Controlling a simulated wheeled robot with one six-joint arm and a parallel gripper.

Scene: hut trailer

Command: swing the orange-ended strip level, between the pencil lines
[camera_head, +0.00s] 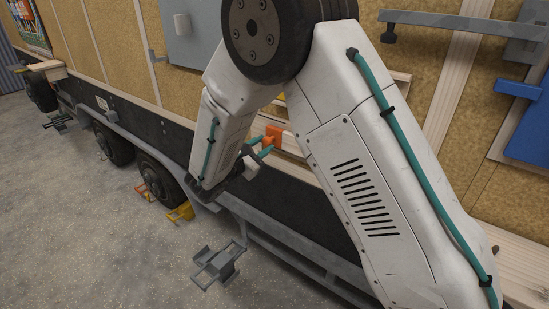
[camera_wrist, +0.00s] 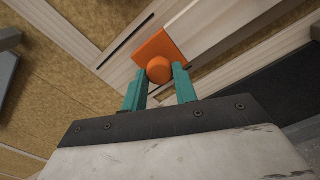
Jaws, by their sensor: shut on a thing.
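The strip is pale wood with an orange end (camera_wrist: 160,48) that carries a round orange knob (camera_wrist: 158,70). In the wrist view the strip (camera_wrist: 205,22) runs from the orange end to the upper right. My gripper (camera_wrist: 160,75) has its teal fingers shut on the knob, one on each side. In the head view the orange end (camera_head: 274,132) shows between my arm links, with my gripper (camera_head: 262,147) at it; my arm hides much of the strip. One dark straight line (camera_wrist: 125,41) marks the pale timber left of the orange end.
The trailer wall has tan panels (camera_head: 118,50) between pale studs. A grey box (camera_head: 190,30) is on the wall at upper left, and a blue object (camera_head: 525,120) at right. Wheels (camera_head: 155,165) and grey steps (camera_head: 220,262) stand low along the trailer.

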